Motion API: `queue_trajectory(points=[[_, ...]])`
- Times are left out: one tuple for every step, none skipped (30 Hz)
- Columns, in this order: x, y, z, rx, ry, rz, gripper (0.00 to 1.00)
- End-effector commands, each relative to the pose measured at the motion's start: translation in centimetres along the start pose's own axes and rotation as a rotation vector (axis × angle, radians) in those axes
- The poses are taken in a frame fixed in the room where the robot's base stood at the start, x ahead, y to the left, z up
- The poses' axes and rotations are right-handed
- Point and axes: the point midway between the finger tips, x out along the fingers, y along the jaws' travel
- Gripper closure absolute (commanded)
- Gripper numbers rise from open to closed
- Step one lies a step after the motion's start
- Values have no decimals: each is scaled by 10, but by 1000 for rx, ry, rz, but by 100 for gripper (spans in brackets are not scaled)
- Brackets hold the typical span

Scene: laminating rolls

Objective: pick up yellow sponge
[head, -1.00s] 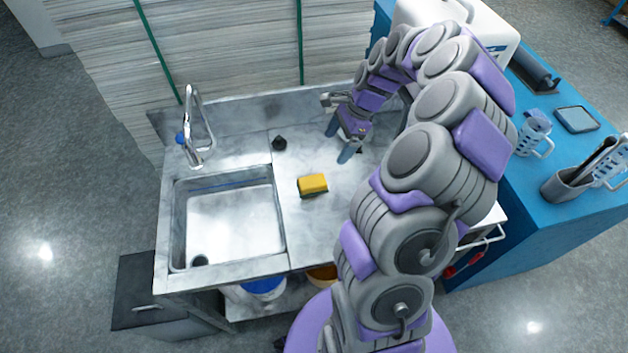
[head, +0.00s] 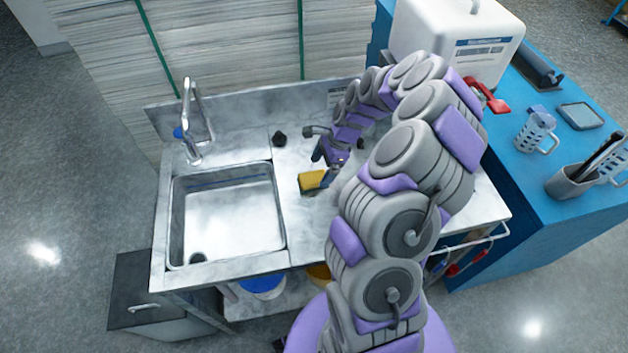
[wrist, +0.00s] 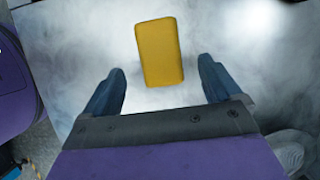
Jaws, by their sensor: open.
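The yellow sponge (head: 311,180) lies on the metal counter, just right of the sink. In the wrist view the sponge (wrist: 160,52) lies ahead of the fingertips, roughly centred between them. My gripper (head: 325,163) is open and empty, close to the sponge; in the head view its fingers partly cover the sponge's right side. In the wrist view both dark blue fingers of my gripper (wrist: 161,80) stand apart, and neither is seen touching the sponge. The exact height above the counter cannot be told.
The sink (head: 228,215) with a faucet (head: 192,125) is on the left. A small black knob-like object (head: 279,139) sits behind the sponge. A blue table (head: 535,185) on the right holds a white machine (head: 455,40) and a measuring jug (head: 535,132). Stacked sheets (head: 225,45) rise behind.

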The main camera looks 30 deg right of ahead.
Motion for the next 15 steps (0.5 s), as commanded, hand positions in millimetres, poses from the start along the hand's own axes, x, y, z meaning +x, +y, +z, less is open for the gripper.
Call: queue_trajectory(points=[[6,0,2,-2,-1,2,8],[9,0,2,-3,-1,3,8],[14,0,3,-3,-1,4,8],[19,-1,4,-3,-1,4,8],[24,-1,4,-3,-1,5,8],[30,-2,6,-3,-3,5,8],[34,-2,5,-2,-3,5,8],[38,-2,4,-1,-3,4,8],[43,-2,4,-2,-3,4,8],[45,-2,4,-2,-2,3,8],[47,-3,4,-3,-2,2,8],[48,-3,4,-3,-2,1,8],[48,-3,4,-2,-2,0,8],[48,-3,4,-2,-2,0,8],[48,-3,4,-2,-2,-1,8]])
